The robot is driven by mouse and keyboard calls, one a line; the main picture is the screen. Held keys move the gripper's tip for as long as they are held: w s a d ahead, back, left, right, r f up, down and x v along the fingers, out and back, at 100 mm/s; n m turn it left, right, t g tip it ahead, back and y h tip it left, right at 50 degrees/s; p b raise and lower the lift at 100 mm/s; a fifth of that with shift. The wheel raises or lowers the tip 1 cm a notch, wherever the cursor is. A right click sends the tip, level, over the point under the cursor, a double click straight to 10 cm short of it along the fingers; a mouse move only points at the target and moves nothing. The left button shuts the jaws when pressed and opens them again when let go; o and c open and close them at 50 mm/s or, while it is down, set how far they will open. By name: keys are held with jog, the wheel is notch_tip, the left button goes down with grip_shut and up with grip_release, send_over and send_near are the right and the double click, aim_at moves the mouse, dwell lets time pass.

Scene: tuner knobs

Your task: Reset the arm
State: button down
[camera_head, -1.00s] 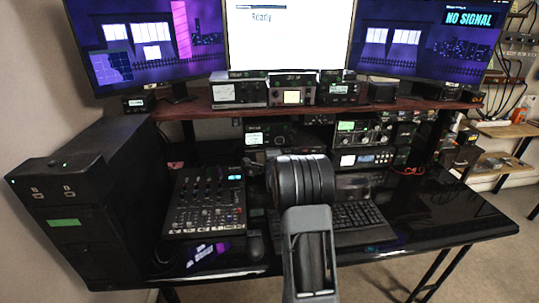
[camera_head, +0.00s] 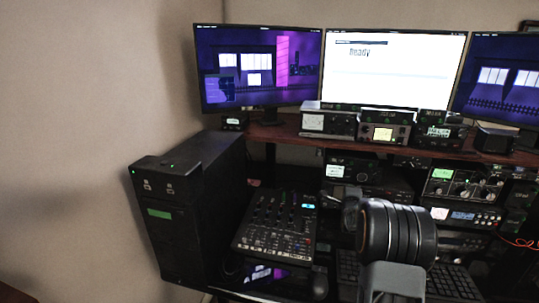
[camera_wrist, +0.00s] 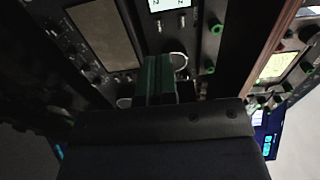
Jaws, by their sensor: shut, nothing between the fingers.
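My arm shows at the lower right of the head view, in front of the desk. Its thick dark joint covers part of the keyboard and equipment. My gripper (camera_wrist: 160,78) shows in the wrist view as two dark green fingers side by side, shut with nothing between them. Radio gear with knobs (camera_wrist: 195,45) lies beyond the fingertips in the wrist view. I cannot tell whether the fingers touch it. In the head view the tuner units (camera_head: 462,188) stand under the shelf at the right.
A black computer tower (camera_head: 190,215) stands at the left. A mixer (camera_head: 278,222) and a keyboard (camera_head: 450,280) lie on the glossy desk. Small radios (camera_head: 385,128) stand on the shelf (camera_head: 285,134) below several monitors (camera_head: 390,70). The wall at the left is bare.

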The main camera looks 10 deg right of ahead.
jog(key=s+a+f+n+g+y+p, duration=0.1)
jog(key=s+a+f+n+g+y, duration=0.4)
jog(key=s+f+n+g, duration=0.4)
jog(key=s+a+r+n+g+y+p, duration=0.1)
jog(key=s+a+r+n+p, duration=0.3)
jog(key=s+a+r+n, duration=0.3)
jog(key=s+a+r+n+g+y+p, duration=0.1)
jog(key=s+a+r+n+p, duration=0.3)
jog(key=s+a, duration=1.2)
notch_tip(320, 180, up, 6)
jog(key=n+g, duration=0.1)
jog(key=n, duration=0.2)
jog(key=shift+s+a+f+g+y, duration=0.15)
jog(key=shift+s+g+y, duration=0.15)
jog(key=shift+s+y, duration=0.1)
